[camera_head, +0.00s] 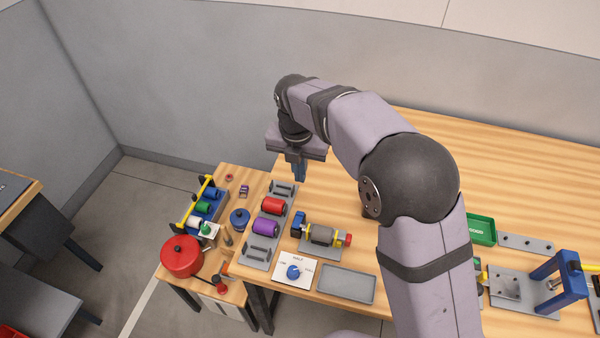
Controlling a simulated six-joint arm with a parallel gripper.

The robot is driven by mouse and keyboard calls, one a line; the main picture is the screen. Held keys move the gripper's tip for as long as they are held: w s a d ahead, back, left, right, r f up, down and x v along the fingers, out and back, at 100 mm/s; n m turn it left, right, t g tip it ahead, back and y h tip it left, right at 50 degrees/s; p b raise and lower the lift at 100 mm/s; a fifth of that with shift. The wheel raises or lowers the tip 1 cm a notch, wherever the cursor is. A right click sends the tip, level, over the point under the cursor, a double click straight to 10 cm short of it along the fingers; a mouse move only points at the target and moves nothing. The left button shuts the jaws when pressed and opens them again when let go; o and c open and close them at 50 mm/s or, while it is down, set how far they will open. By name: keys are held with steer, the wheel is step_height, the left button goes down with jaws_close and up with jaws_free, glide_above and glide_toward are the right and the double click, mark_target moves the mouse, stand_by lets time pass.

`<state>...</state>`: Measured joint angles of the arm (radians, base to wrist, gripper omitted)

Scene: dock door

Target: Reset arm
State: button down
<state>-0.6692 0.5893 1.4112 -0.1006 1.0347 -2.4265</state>
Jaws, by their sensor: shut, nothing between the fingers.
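My arm reaches up from the lower right of the picture and bends left over the wooden workbench. My gripper (300,174) points down at the arm's end, above the back left part of the bench. It is shut and holds nothing. Its fingertips are dark and small in the picture, and they look apart from the bench top. The grey rack (257,243) with red (273,206) and purple (266,228) cylinders lies just in front of it and to its left.
A dial panel (295,271), a grey tray (346,284) and a cylinder fixture (321,237) stand near the bench's front. A green bin (481,230) and blue frame (561,282) are right.

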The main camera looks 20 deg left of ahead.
stand_by(0.5)
steer(key=s+d+f+m+g, duration=0.1)
steer(key=s+d+f+m, duration=0.35)
steer(key=m, duration=0.85)
steer(key=s+d+f+m+g, duration=0.1)
steer(key=s+d+f+m, duration=0.35)
steer(key=m, duration=0.85)
steer(key=s+d+r+m+g, duration=0.15)
steer(key=s+d+m, duration=0.55)
steer(key=s+d, duration=0.75)
steer(key=w+d+r+m+t, duration=0.2)
steer(key=w+d+r+m, duration=0.1)
steer(key=d, duration=0.3)
steer(key=shift+w+d+r, duration=0.2)
steer(key=shift+w+d, duration=0.1)
steer(key=shift+w, duration=0.25)
